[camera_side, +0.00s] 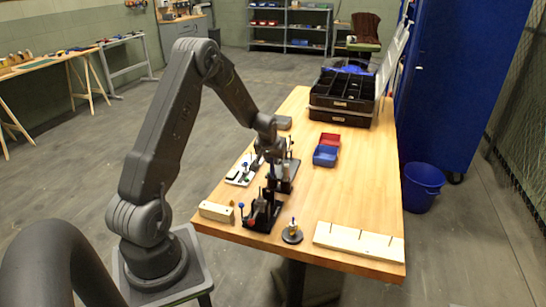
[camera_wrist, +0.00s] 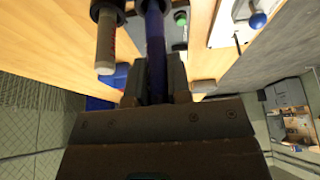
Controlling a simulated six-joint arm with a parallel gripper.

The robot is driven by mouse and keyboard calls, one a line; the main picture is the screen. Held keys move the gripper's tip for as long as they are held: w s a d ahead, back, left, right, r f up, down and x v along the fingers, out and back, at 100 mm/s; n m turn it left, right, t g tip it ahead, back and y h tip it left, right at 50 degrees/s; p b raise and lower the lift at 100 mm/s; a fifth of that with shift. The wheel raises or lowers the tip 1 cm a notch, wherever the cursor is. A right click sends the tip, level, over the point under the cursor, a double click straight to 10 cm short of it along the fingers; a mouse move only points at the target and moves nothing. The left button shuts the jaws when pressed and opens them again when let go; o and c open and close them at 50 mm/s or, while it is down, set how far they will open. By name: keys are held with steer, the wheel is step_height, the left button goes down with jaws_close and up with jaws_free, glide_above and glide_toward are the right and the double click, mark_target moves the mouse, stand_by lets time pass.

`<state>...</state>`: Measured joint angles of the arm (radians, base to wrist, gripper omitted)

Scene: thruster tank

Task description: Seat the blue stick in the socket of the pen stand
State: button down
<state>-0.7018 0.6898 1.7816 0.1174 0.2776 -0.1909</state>
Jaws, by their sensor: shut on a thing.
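The blue stick (camera_wrist: 155,48) shows dark blue in the wrist view, running up from between the jaws of my gripper (camera_wrist: 157,88). My gripper is shut on it. In the side view my gripper (camera_side: 271,155) is low over the table, right above a black stand (camera_side: 283,180). The stick is too small to make out there. I cannot tell for sure which black piece is the pen stand. Its socket and the far end of the stick are hidden or cut off in the wrist view.
A pale rod with a dark collar (camera_wrist: 106,42) is close beside the stick. A second black fixture (camera_side: 262,214), a wooden block (camera_side: 216,211), a round dark base (camera_side: 292,234) and a slotted board (camera_side: 358,241) are near the front. Red (camera_side: 330,140) and blue (camera_side: 325,156) bins are right.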

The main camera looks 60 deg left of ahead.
mark_target(273, 166)
steer(key=shift+f, duration=0.35)
stand_by(0.3)
steer(key=shift+f, duration=0.35)
steer(key=shift+f, duration=0.45)
steer(key=shift+f, duration=0.25)
steer(key=shift+f, duration=0.25)
stand_by(0.6)
steer(key=c, duration=1)
jaws_free()
